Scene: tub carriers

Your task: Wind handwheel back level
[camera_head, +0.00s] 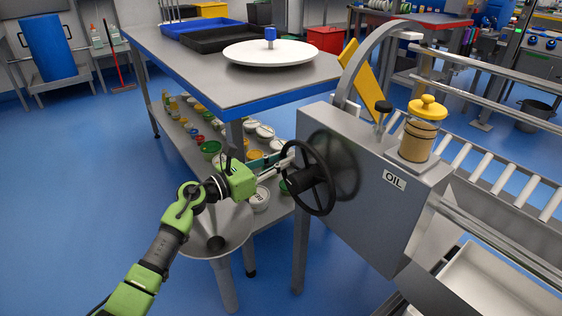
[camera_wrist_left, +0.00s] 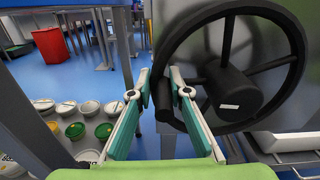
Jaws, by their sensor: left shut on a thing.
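The black handwheel (camera_head: 326,165) stands upright on the left face of a grey housing (camera_head: 377,175). In the left wrist view the handwheel (camera_wrist_left: 296,35) fills the upper right, with spokes, a thick hub and a small pale label (camera_wrist_left: 229,107) on it. My left gripper (camera_head: 291,158) reaches in from the left and is shut on the wheel's rim, on the side toward the arm. The left wrist view shows its two green-padded fingers (camera_wrist_left: 161,86) on either side of the rim. The right gripper is not in view.
An oil jar with a yellow lid (camera_head: 427,108) and a black-knobbed lever (camera_head: 383,107) sit atop the housing. A grey funnel-shaped stand (camera_head: 237,238) is below my left forearm. A steel table (camera_head: 190,62) with tubs on its lower shelf stands behind. Blue floor is free at left.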

